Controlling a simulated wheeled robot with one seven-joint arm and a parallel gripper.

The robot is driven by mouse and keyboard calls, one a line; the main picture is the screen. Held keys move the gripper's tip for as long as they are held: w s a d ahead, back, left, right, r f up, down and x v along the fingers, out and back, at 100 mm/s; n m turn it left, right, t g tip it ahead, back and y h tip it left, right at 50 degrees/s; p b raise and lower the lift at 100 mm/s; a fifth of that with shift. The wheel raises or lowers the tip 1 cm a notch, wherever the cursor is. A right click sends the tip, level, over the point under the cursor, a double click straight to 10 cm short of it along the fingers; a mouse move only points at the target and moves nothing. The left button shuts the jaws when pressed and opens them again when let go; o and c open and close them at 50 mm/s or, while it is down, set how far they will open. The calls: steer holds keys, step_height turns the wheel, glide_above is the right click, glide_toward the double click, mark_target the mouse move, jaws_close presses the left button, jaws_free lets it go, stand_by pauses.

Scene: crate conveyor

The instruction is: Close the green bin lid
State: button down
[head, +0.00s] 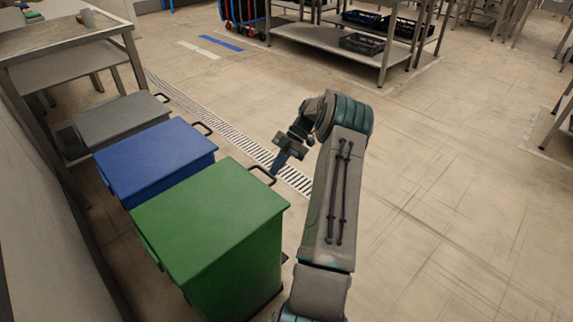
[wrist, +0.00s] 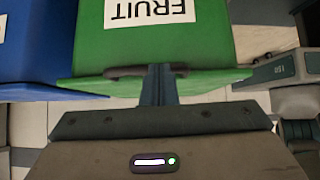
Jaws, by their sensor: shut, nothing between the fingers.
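The green bin (head: 250,270) stands at the front of a row of bins in the head view. Its green lid (head: 205,215) lies flat across the top, with a dark handle (head: 262,173) at its far right edge. My gripper (head: 277,170) is shut and empty, pointing down right beside this handle. In the wrist view, the handle (wrist: 120,72) runs along the lid edge and my shut fingers (wrist: 158,85) overlap it. I cannot tell whether they touch it. The bin's front (wrist: 210,35) carries a white FRUIT label, upside down in this view.
A blue bin (head: 155,160) and a grey bin (head: 120,118) stand in line behind the green one, with lids flat. A metal table (head: 60,45) is at the back left. A wall runs along the left. The floor (head: 450,200) to the right is clear.

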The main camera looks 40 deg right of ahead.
steer(key=shift+s+a+f, duration=0.15)
steer(key=shift+f, duration=0.5)
steer(key=shift+s+a+f, duration=0.1)
steer(key=shift+s+f, duration=0.05)
steer(key=shift+f, duration=0.45)
step_height(320, 180, up, 6)
steer(key=d+p, duration=0.2)
steer(key=p, duration=0.1)
steer(key=w+d+f, duration=0.1)
steer(key=d+f, duration=0.4)
steer(key=d, duration=0.3)
steer(key=shift+w, duration=0.25)
